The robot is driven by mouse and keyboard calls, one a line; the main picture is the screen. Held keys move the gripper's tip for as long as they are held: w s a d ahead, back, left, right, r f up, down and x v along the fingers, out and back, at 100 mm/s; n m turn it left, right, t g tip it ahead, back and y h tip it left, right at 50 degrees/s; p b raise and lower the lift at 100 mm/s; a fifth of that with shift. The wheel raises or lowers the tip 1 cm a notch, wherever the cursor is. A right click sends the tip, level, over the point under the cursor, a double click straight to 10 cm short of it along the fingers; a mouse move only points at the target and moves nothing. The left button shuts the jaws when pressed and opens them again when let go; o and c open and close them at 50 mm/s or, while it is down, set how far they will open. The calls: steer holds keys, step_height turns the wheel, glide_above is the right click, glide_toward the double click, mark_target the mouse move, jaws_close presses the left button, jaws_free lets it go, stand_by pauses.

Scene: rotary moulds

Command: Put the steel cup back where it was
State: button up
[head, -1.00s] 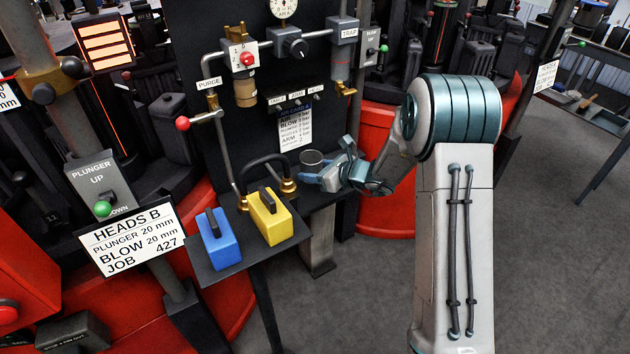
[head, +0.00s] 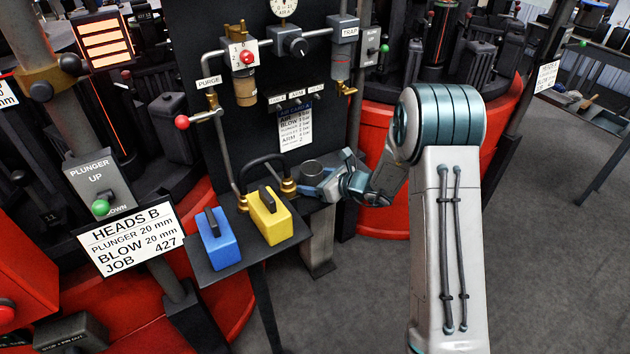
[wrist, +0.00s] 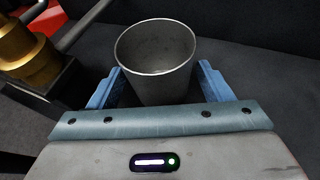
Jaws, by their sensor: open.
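The steel cup (head: 312,169) stands upright at the right end of the dark shelf, beside a brass fitting. In the wrist view the grey, empty cup (wrist: 155,60) is between the two blue fingers of my gripper (wrist: 155,85). The fingers are open, with a visible gap to the cup on the right side; on the left the gap is small. In the head view my gripper (head: 318,188) reaches in from the right at the cup's height. The cup's base is hidden by the gripper body.
A yellow block (head: 270,220) and a blue block (head: 217,243) with handles stand on the shelf (head: 255,252) to the left. Brass fittings (wrist: 25,50) and a pipe are close left of the cup. A dark panel (head: 260,125) rises behind.

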steer(key=shift+r, duration=0.2)
steer(key=v, duration=1.2)
steer(key=s+a+r+n+g+h, duration=0.1)
steer(key=s+r+n+g, duration=0.2)
steer(key=s+n, duration=0.4)
steer(key=s+a+r+n+g+h, duration=0.1)
steer(key=s+r+n+g, duration=0.3)
steer(key=s, duration=0.4)
steer(key=s+d+r+n+t+h, duration=0.1)
steer(key=s+d+r+n+h, duration=0.2)
steer(key=s+d+n+h, duration=0.6)
steer(key=s+d+n, duration=0.2)
steer(key=s+n, duration=0.1)
steer(key=n, duration=0.2)
steer(key=shift+s+t+p, duration=0.3)
steer(key=shift+s+t, duration=0.1)
